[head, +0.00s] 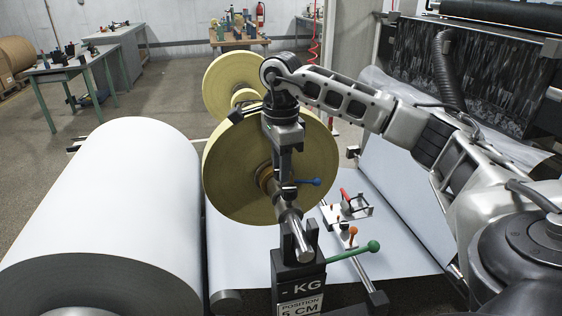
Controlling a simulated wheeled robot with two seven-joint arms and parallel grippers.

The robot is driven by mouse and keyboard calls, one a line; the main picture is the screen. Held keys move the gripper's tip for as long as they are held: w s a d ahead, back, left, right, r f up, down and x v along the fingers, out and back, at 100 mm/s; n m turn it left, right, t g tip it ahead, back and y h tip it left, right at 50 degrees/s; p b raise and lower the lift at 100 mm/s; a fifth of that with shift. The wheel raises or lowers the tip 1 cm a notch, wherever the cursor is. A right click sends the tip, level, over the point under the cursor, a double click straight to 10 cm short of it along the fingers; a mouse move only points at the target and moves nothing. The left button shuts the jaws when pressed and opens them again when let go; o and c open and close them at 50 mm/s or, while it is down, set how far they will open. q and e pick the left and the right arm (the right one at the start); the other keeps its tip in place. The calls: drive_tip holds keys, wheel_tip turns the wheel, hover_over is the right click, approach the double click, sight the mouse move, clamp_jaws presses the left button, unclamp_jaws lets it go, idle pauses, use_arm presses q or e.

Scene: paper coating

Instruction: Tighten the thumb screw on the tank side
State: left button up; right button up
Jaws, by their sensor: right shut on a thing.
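My right gripper (287,182) reaches down from above onto the near end of the steel shaft (289,222) that carries the yellow roll (235,165). Its fingers are shut on a small part at the shaft, which I take to be the thumb screw; the fingers hide most of it. A blue-ended lever (312,182) sticks out to the right beside the fingertips. A black stand (297,280) with a "KG" label holds the shaft end. A green-ended lever (360,251) sticks out right from this stand. My left gripper is not in view.
A large white paper roll (110,215) fills the left. A white sheet (395,240) runs below the shaft, under a small fixture with a red handle (346,195) and an orange knob (352,231). A dark-panelled machine (455,75) stands at the back right. Worktables (75,65) stand far back.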

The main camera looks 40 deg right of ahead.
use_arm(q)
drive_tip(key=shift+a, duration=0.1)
use_arm(e)
drive_tip(key=shift+m, duration=0.3)
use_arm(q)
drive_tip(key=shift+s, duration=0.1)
use_arm(e)
drive_tip(key=o, duration=1)
drive_tip(key=shift+c, duration=0.2)
wheel_tip(320, 180, up, 5)
drive_tip(key=shift+r, duration=0.1)
use_arm(q)
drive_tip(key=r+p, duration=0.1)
drive_tip(key=p, duration=0.1)
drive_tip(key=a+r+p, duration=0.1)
drive_tip(key=p, duration=0.1)
use_arm(e)
wheel_tip(320, 180, up, 11)
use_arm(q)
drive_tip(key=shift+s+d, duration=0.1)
use_arm(e)
drive_tip(key=shift+a, duration=0.1)
